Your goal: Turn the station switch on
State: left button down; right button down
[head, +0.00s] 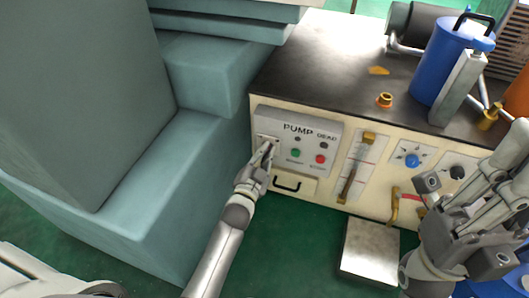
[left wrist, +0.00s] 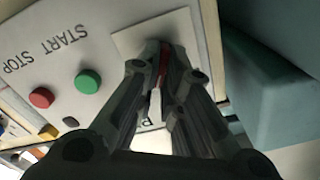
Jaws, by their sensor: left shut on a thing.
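The station switch (left wrist: 162,75) sits on a pale square plate (left wrist: 128,42) in the left wrist view; a red part and a light lever show between my fingers. My left gripper (left wrist: 156,98) is shut on this lever. In the head view the left gripper (head: 266,155) is at the left end of the grey control panel (head: 272,119) marked PUMP, and its fingers cover most of the switch. My right gripper (head: 500,175) is in front of the right part of the station, apart from the switch; whether its fingers are open is unclear.
A green button (head: 296,153) and a red button (head: 320,158) are just right of the switch. A black handle (head: 286,185) is below. Teal machine blocks (head: 170,170) stand close on the left. A metal box (head: 370,250) sits low in front.

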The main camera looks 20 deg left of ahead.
pick_arm(q)
jog(key=c, duration=1.6)
grip_release()
jog(key=s, duration=1.2)
jog(key=shift+a, duration=0.2)
